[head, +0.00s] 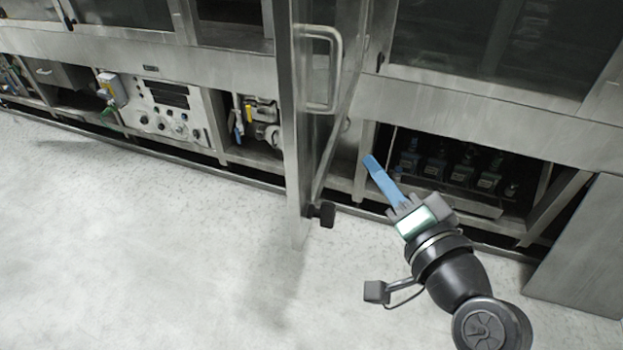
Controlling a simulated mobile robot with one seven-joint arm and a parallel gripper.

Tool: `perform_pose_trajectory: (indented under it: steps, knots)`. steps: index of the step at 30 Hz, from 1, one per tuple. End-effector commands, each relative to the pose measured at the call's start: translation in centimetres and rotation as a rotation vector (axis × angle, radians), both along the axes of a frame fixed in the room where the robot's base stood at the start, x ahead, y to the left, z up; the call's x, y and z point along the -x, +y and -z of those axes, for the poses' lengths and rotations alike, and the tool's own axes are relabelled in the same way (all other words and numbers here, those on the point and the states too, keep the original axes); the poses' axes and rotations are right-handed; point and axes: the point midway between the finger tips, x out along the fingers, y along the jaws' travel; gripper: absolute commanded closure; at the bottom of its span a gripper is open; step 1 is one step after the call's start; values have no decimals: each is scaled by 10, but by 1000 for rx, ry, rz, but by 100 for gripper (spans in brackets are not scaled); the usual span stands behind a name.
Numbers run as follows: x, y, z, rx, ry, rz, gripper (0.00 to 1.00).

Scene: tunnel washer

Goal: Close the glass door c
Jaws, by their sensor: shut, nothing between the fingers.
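A tall glass door (297,120) with a steel frame stands swung open from the front of the washer, seen nearly edge-on in the middle of the head view. A steel D-shaped handle (338,70) is on it, and a black latch (323,213) is at its lower corner. The top of the door is cut off by the picture edge. My gripper (371,162), with blue fingers, is shut and empty. It is to the right of the door, below the handle, and appears apart from the door.
The steel washer front runs along the back, with a control panel (165,105) low on the left. An open bay with several bottle-like parts (450,168) lies behind my gripper. A steel panel (585,250) stands at right. The pale floor (130,250) is clear at left.

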Motion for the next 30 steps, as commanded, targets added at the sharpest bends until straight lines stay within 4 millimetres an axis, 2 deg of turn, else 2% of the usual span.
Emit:
perform_pose_trajectory:
  steps: [1,4,7,12,17,27,30]
  knots:
    - [12,-7,32,-107,68,-28,100]
    - [36,-14,67,-300,147,-86,100]
    - [54,-18,86,-438,186,-124,100]
    - [66,-19,94,-535,202,-154,100]
    - [52,-10,92,-538,201,-158,100]
    - [-9,28,91,-536,200,-158,100]
    - [-20,42,91,-534,203,-158,100]
